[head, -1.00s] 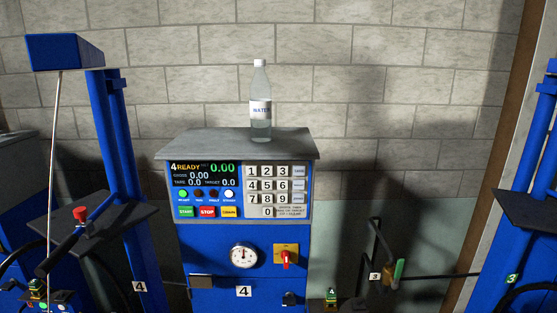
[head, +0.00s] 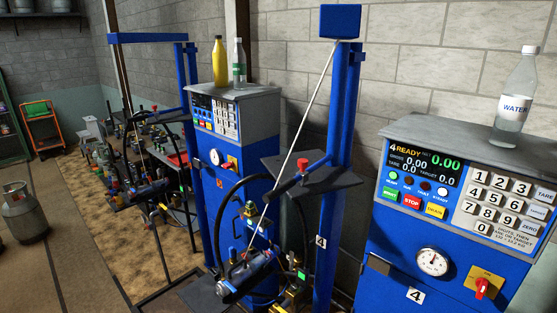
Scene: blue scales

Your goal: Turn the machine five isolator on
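A blue scale machine (head: 255,111) stands left of centre, further back, with a small panel and dial. No readable number shows on it, so I cannot tell if it is machine five. Its yellow isolator plate with a red knob (head: 231,163) is small and partly hidden; its setting is unclear. Machine four (head: 395,240) stands close at the right, its screen lit with "4 READY". Its isolator (head: 482,288) is a red knob on a yellow plate. My gripper is not in view.
A blue post (head: 345,110) with a black shelf (head: 312,171) and hoses stands between the two machines. Bottles stand on both machines. A gas cylinder (head: 25,215) stands at the far left. Open floor (head: 75,260) lies at the lower left.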

